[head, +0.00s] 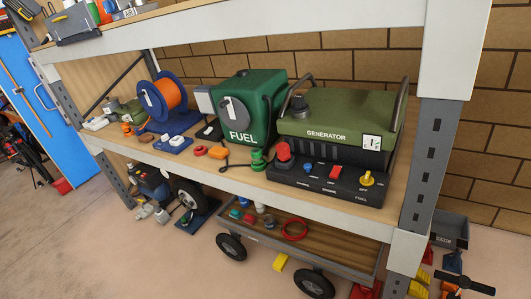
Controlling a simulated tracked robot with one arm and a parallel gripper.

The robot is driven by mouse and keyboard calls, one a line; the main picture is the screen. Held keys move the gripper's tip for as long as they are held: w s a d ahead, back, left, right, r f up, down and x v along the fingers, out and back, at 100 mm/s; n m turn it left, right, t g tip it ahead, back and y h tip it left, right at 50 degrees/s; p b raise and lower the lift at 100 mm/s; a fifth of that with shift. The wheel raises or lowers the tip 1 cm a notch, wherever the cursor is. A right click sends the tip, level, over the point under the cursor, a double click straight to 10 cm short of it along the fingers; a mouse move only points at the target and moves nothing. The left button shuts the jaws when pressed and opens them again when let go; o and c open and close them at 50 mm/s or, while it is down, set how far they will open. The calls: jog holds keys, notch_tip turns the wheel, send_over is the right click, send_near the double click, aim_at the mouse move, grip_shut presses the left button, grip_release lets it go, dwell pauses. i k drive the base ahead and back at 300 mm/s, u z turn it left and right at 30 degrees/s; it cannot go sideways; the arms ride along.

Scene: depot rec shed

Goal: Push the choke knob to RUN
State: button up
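The green generator (338,117) stands on the middle shelf at the right, with a black control panel (325,184) along its front. The panel carries a large red knob (283,152), a small blue knob (308,168), a small control (333,172) and a yellow knob (367,179) above the word FUEL. The other panel lettering is too small to read surely, so I cannot tell which control is the choke knob or its setting. My gripper is not in view.
A green FUEL can (262,95) stands just left of the generator. An orange cable reel (167,97) and small parts sit farther left. A grey shelf upright (438,150) stands right of the generator. A wheeled cart (335,255) is below.

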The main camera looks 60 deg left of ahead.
aim_at(307, 167)
jog(key=u, duration=0.5)
jog(key=i, duration=0.95)
jog(key=u, duration=1)
jog(key=i, duration=0.35)
jog(key=u, duration=0.15)
jog(key=k, duration=0.85)
jog(key=u, duration=0.2)
jog(key=i, duration=0.85)
jog(key=z, duration=0.05)
